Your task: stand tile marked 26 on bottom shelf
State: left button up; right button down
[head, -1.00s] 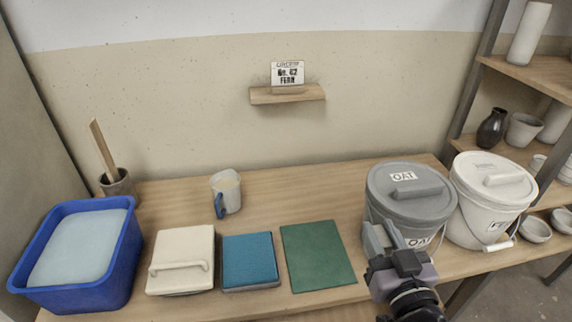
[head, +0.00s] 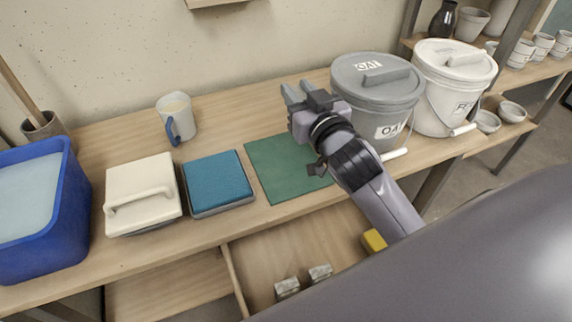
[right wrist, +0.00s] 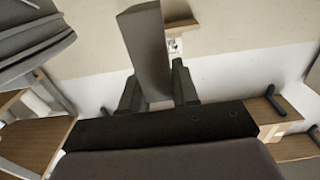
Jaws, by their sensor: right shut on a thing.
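My right gripper (head: 294,92) is above the back of the green mat, left of the grey bucket. In the right wrist view, my right gripper (right wrist: 157,90) is shut on a flat grey-brown slab (right wrist: 147,45) that sticks out past the fingers. The slab looks like a tile; no number shows on it, and the head view barely shows it. The shelf unit on the right has a bottom shelf (head: 520,124) with small bowls on it. My left gripper is out of view.
A lidded grey bucket (head: 376,105) and white bucket (head: 440,105) stand on the right of the bench. A green mat (head: 275,180), blue pad (head: 217,180), cream lidded block (head: 142,190) and mug (head: 176,118) stand left. An open drawer (head: 262,262) holds small blocks and a yellow item.

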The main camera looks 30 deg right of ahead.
jog(key=b, duration=0.4)
send_over(296, 178)
notch_tip(296, 178, down, 13)
jog(key=shift+f+b, duration=1.1)
jog(key=shift+f, duration=1.3)
jog(key=shift+f, duration=0.15)
jog(key=c, duration=0.8)
grip_release()
jog(key=shift+c, duration=0.2)
